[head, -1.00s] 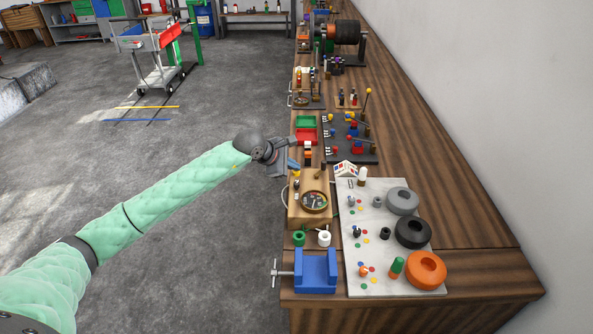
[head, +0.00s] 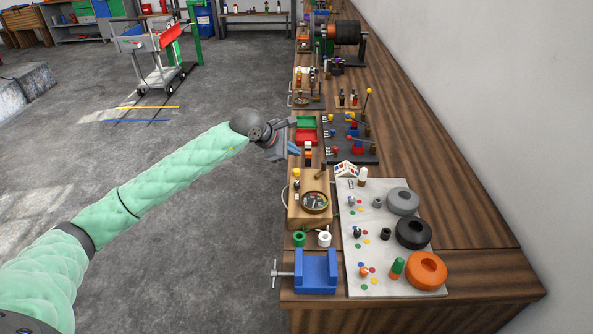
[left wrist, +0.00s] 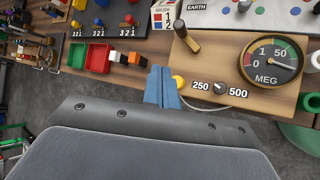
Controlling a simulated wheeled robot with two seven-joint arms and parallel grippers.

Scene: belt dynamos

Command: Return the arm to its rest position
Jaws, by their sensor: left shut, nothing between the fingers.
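My left arm reaches in from the left in the head view, with its gripper (head: 292,148) at the left edge of the workbench (head: 420,130). The blue fingers of this gripper also show in the left wrist view (left wrist: 162,88); they are together, with nothing between them. They point toward the bench edge, beside the wooden meter box (left wrist: 228,60) with its round MEG dial (left wrist: 272,60) and 250/500 knob. My right gripper does not show in either view.
Green (head: 306,122) and red (head: 306,136) trays lie just past the gripper. A blue vise (head: 316,272) and a pale board (head: 385,265) with grey, black and orange rings stand at the near end. Open floor (head: 190,250) lies left of the bench.

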